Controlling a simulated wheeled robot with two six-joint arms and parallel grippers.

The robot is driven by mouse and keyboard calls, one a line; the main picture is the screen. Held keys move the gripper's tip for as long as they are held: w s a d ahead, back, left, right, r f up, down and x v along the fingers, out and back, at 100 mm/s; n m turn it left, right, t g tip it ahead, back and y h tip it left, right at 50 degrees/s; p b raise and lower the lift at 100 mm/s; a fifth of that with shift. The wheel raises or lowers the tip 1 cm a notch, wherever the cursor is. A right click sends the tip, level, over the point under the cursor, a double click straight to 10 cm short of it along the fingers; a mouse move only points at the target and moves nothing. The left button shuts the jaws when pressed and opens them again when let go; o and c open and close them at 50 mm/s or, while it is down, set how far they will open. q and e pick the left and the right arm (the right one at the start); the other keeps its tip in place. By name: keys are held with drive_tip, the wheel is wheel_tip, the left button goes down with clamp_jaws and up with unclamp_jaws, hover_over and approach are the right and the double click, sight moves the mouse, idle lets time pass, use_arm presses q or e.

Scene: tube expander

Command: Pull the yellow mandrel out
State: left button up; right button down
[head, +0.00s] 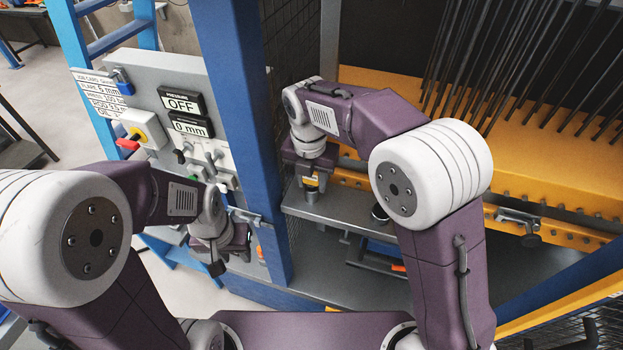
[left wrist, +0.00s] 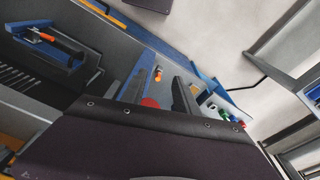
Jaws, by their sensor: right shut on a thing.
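My right gripper (head: 309,170) points down over the grey shelf of the machine, inside the blue frame. It is shut on the yellow mandrel (head: 312,181), of which only a small yellow part shows below the jaws. A short metal piece sits just under it; whether the two touch is hard to tell. My left gripper (head: 222,262) hangs low beside the control panel (head: 165,75) and the blue post. In the left wrist view its two dark fingers (left wrist: 168,96) stand apart with nothing visible between their tips.
The panel carries an "OFF" display (head: 181,102), a "0 mm" display (head: 190,126) and a yellow-backed switch (head: 144,128). A blue post (head: 245,120) stands between my arms. Dark rods (head: 500,60) rise at the back right. A blue tray holds an orange-handled tool (left wrist: 60,43).

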drive_tip(key=shift+r+p, duration=5.05)
drive_tip(key=shift+r, duration=0.2)
